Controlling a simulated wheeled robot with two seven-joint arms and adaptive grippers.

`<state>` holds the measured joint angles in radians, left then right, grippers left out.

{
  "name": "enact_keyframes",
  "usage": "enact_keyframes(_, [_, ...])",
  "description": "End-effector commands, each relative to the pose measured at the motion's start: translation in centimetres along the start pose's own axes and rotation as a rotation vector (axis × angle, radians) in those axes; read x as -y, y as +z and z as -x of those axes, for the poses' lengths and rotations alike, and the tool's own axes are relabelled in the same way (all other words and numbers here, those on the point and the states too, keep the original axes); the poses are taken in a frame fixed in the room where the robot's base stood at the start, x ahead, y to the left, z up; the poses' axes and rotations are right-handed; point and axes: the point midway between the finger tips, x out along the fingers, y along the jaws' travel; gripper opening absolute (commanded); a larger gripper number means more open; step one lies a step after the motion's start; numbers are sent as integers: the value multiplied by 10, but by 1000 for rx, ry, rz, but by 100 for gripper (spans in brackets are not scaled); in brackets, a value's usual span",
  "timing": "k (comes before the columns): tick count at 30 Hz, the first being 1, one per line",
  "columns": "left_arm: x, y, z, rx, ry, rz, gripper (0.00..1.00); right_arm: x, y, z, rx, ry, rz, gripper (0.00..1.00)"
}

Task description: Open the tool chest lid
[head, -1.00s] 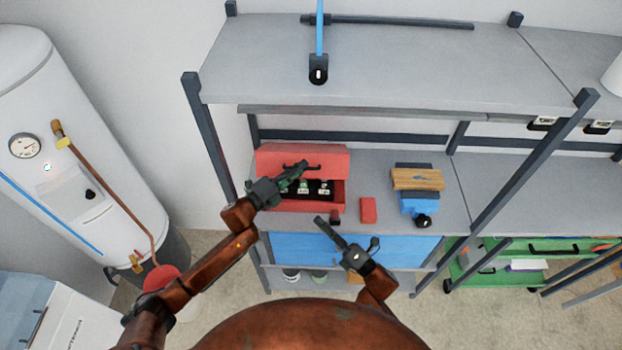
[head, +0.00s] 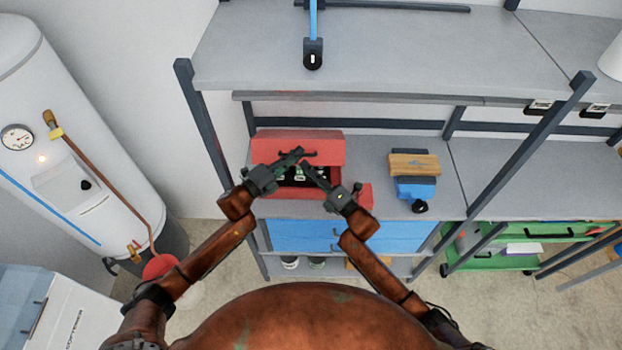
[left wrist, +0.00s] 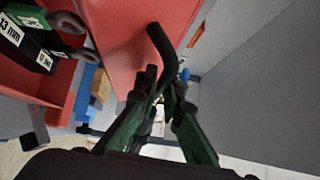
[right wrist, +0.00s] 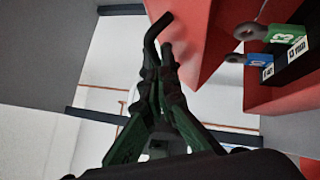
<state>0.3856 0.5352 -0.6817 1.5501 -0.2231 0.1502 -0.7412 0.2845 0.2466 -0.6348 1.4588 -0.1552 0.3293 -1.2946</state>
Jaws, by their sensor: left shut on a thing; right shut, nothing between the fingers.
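The red tool chest (head: 337,186) stands on the shelf with its lid (head: 270,147) raised, so its inside shows. Dark inserts and labelled tools lie in it; in the right wrist view they include a green-labelled tool (right wrist: 280,34). My left gripper (head: 300,152) is shut on the black lid handle (left wrist: 160,42) at the lid's front. My right gripper (head: 306,168) is shut and empty in front of the lid, close to the left gripper's fingers. In the right wrist view its fingertips (right wrist: 160,55) are near the handle (right wrist: 154,36); I cannot tell whether they touch it.
A red block (head: 364,194) sits right of the chest, partly behind my right gripper. A wooden block on blue and dark items (head: 414,165) stands further right. An upper shelf (head: 400,60) overhangs the back, and a dark post (head: 205,120) rises at the left.

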Motion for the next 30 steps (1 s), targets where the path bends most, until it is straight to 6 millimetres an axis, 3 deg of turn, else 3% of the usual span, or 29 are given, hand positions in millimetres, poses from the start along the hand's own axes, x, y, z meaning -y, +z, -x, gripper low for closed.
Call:
enact_keyframes(26, [-2, -3, 1, -4, 1, 2, 0, -10, 18, -17, 3, 4, 0, 0])
enact_keyframes(27, [-2, -3, 1, -4, 2, 2, 10, -10, 18, -17, 3, 4, 0, 0])
enact_keyframes(30, [-3, -3, 1, -4, 3, 3, 17, -10, 18, -16, 4, 5, 1, 0])
